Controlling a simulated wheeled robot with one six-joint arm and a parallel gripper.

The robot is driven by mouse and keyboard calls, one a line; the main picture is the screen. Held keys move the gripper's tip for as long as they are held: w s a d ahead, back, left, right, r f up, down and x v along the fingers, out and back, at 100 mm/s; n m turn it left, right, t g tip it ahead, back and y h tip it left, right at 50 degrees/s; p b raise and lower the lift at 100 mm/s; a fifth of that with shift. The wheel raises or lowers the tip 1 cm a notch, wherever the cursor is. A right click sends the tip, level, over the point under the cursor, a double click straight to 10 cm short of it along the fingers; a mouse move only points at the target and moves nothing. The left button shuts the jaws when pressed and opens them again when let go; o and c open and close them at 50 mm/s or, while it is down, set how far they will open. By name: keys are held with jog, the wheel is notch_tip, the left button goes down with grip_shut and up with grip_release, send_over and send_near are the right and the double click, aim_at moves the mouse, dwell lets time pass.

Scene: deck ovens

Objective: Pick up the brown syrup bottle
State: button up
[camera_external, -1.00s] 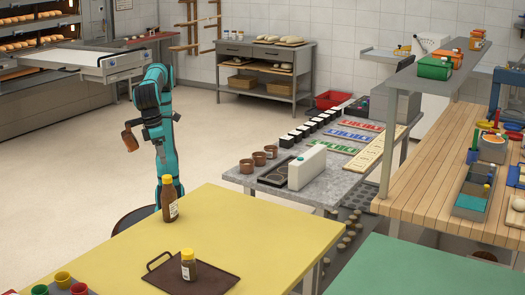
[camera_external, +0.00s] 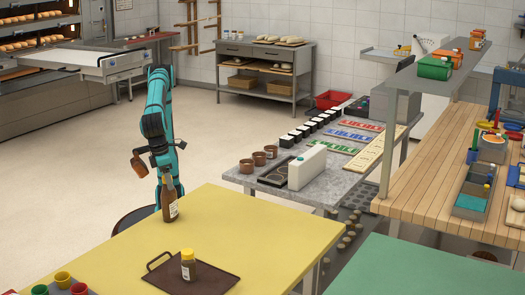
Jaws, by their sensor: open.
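A tall brown bottle (camera_external: 168,206) with a pale label stands upright near the far left edge of the yellow table. I take it as the brown syrup bottle. My gripper (camera_external: 169,186) is open, pointing down at the bottle's top. The yellow cap is hidden behind the gripper and wrist. I cannot tell whether the fingers touch the bottle or are around its neck.
The yellow table (camera_external: 255,228) is clear around the tall bottle.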

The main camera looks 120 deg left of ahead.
grip_shut()
jog(key=shift+r, duration=0.1)
dwell(0.3)
